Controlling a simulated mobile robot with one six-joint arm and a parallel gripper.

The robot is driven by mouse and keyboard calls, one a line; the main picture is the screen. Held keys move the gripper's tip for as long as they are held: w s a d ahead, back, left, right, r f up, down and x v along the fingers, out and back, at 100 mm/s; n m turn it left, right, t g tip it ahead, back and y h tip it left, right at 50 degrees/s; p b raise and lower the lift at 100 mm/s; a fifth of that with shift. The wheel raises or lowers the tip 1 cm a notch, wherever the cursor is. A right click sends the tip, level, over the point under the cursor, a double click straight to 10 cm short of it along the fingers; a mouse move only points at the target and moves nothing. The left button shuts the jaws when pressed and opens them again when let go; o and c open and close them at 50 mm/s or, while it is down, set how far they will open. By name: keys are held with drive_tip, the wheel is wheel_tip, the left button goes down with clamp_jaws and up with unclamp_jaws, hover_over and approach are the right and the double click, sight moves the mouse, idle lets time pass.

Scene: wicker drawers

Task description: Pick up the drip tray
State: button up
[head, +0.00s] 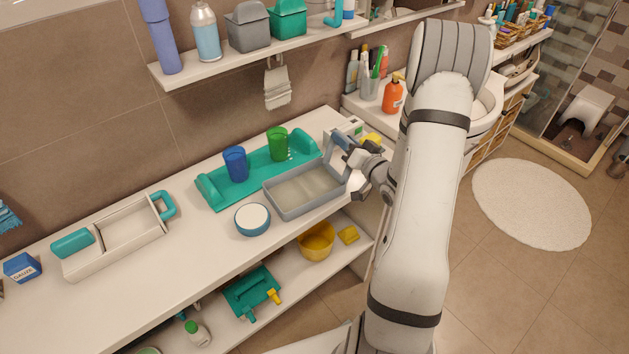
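A grey rectangular tray (290,213) with a pale, shallow inside, which I take for the drip tray, lies on the white counter. My gripper (350,163) is at its right end, very close to the rim. The arm and gripper hide part of that end, and I cannot tell whether the fingers touch the tray or are open or shut.
Behind the tray, a teal tray (213,191) holds a blue cup (235,163) and a green cup (278,144). A round white-topped tub (252,219) stands close in front. A white caddy (92,262) with teal handles is left. A shelf (280,48) hangs above.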

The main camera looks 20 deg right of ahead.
clamp_jaws()
idle(0.3)
drive_tip(key=shift+r, duration=0.2)
